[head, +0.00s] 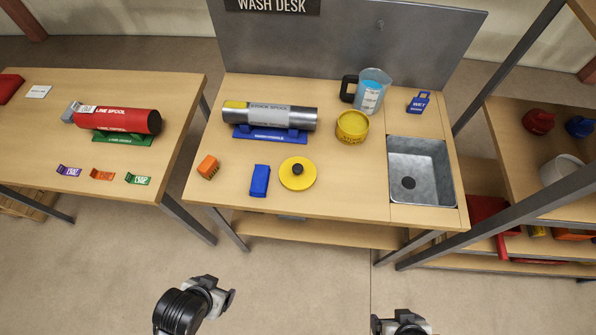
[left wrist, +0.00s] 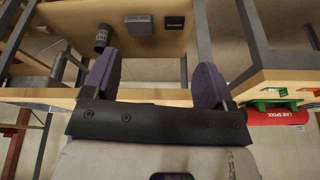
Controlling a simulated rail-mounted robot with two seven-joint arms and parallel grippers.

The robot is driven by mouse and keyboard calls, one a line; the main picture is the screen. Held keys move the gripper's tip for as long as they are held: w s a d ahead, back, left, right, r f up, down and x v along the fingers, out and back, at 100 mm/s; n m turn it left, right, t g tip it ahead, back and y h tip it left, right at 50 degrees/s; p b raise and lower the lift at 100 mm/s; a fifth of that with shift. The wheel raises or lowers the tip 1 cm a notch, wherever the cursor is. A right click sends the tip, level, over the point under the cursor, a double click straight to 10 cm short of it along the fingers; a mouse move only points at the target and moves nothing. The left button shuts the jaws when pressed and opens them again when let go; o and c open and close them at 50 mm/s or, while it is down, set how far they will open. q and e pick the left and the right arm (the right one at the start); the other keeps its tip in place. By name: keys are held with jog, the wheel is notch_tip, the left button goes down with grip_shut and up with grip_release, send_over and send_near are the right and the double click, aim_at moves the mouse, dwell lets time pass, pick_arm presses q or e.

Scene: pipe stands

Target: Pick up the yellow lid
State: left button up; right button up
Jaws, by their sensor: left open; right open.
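The yellow lid (head: 297,173) is a flat round disc with a black knob. It lies on the wash desk (head: 340,205) near its front edge, right of a blue block. A yellow tub (head: 352,127) stands behind it to the right. My left gripper (head: 225,290) is in front of the desk, below and left of the lid, apart from it. Its two fingers (left wrist: 155,75) are open and empty in the left wrist view. My right gripper (head: 402,325) is at the bottom edge of the head view, partly cut off, also away from the desk.
Near the lid are a blue block (head: 260,181) and an orange block (head: 208,167). Behind are a silver spool (head: 285,115) on a blue stand (head: 270,133), a jug (head: 371,92) and a blue tag (head: 418,103). A sink (head: 420,165) is at right. Side table (head: 60,200) is left.

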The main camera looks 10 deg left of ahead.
pick_arm(q)
jog(key=shift+c, duration=1.2)
